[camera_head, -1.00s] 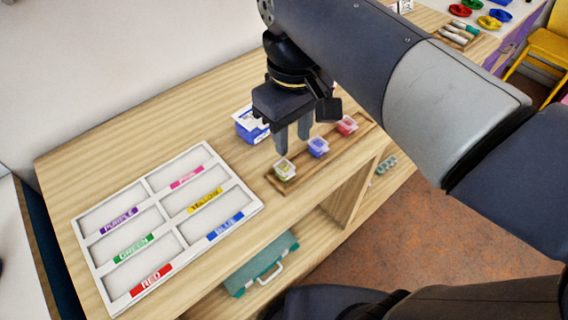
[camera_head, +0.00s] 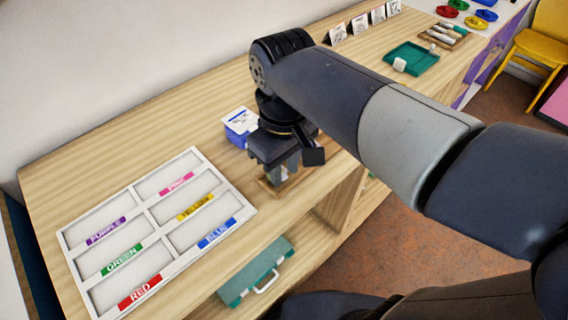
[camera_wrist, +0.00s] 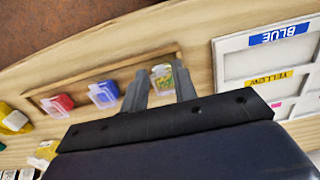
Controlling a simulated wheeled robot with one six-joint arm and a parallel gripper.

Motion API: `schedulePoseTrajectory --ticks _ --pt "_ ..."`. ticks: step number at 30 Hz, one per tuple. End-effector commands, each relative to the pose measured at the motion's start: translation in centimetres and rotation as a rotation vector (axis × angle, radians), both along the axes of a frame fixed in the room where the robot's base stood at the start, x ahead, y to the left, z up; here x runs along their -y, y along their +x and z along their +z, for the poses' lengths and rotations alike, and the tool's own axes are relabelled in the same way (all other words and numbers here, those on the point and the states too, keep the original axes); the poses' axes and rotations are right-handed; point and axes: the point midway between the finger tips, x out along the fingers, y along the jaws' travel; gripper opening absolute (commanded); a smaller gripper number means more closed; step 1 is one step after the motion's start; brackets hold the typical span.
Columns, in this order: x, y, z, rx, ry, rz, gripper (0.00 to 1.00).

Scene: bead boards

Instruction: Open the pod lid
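Three small clear pods sit in a row on a wooden tray (camera_wrist: 83,82) in the wrist view: one with red contents (camera_wrist: 57,104), one with blue (camera_wrist: 103,93), and one with mixed yellow-green contents (camera_wrist: 161,77). My gripper (camera_wrist: 161,80) is open. Its two fingers are on either side of the yellow-green pod in that view; I cannot tell whether they touch it. In the head view my gripper (camera_head: 280,178) is low over the tray (camera_head: 267,190) and, with my arm, hides the pods. Whether any lid is raised is unclear.
A white sorting board (camera_head: 152,216) with colour-labelled compartments lies left of my gripper. A blue-and-white box (camera_head: 240,127) stands close behind it. A teal case (camera_head: 255,272) is on the shelf below. A green tray (camera_head: 411,58) lies farther along the table.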

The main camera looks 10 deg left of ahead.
Motion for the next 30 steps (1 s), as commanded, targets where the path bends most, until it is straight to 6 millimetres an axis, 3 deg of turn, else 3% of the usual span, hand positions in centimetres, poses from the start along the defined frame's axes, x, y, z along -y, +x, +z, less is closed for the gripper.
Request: schedulePoseTrajectory --ticks 6,17,30 --pt "0.0 0.0 0.0 0.0 0.0 0.0 0.04" --pt "-0.2 0.1 0.6 -0.033 -0.037 0.001 0.03" --pt "-0.9 0.8 1.9 -0.203 -0.236 0.001 0.03"
